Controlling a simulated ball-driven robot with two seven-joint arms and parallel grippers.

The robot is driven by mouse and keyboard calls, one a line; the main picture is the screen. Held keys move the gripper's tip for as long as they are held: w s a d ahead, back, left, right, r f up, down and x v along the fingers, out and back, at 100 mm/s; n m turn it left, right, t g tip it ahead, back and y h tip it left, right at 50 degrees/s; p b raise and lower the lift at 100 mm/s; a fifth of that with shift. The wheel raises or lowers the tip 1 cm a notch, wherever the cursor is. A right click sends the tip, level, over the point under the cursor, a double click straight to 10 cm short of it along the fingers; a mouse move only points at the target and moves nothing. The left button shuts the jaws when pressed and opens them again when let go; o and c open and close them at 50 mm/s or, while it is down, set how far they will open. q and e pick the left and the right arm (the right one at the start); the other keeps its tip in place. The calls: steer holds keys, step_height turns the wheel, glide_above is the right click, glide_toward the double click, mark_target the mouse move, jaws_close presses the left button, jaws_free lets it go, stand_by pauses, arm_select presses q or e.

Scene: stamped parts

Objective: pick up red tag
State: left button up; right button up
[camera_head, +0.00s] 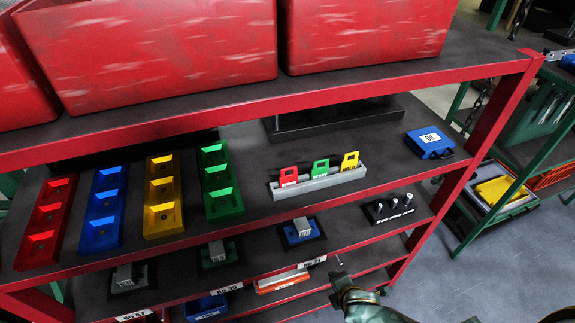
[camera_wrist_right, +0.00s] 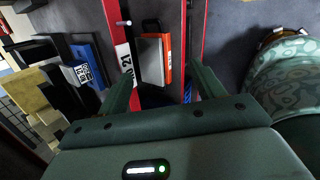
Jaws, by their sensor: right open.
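The red tag (camera_head: 288,176) stands upright at the left end of a grey rack (camera_head: 330,180) on the upper open shelf. A green tag (camera_head: 320,168) and a yellow tag (camera_head: 350,161) stand beside it in the same rack. My right gripper (camera_wrist_right: 165,66) is open, its two green fingers spread apart with nothing held between them. In the head view, part of my right arm (camera_head: 352,296) shows low in front of the shelves, well below and right of the red tag. The red tag cannot be made out in the right wrist view. My left gripper is out of view.
Red (camera_head: 45,225), blue (camera_head: 101,220), yellow (camera_head: 163,205) and green (camera_head: 220,185) trays fill the shelf's left side. A blue case (camera_head: 430,142) lies right of the rack. Red shelf rails and a post (camera_head: 497,110) bound the space. Large red bins (camera_head: 150,50) stand above.

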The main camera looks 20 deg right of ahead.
steer(key=w+a+r+n+t+p, duration=0.1)
steer(key=w+a+r+n, duration=0.15)
steer(key=r, duration=0.45)
steer(key=w+a+r+n+t+p, duration=0.1)
steer(key=w+r+n, duration=0.2)
steer(key=r, duration=0.3)
steer(key=n+t+y+p, duration=0.1)
steer(key=n+t+p, duration=0.3)
steer(key=n, duration=0.7)
glide_toward(289, 177)
steer(key=shift+t, duration=0.5)
steer(key=b+x, duration=0.1)
steer(key=x, duration=0.2)
steer(key=b+x, duration=0.1)
steer(key=x, duration=0.2)
steer(key=shift+d+f+b, duration=0.15)
steer(key=shift+f+b, duration=0.25)
steer(key=shift+f, duration=0.1)
steer(key=b+x, duration=0.1)
steer(key=x, duration=0.5)
steer(key=shift+s, duration=0.15)
steer(key=shift+c, duration=0.9)
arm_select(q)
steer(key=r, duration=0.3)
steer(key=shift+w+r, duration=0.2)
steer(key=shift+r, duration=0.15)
arm_select(e)
steer(key=c, duration=0.9)
steer(key=shift+c, duration=0.2)
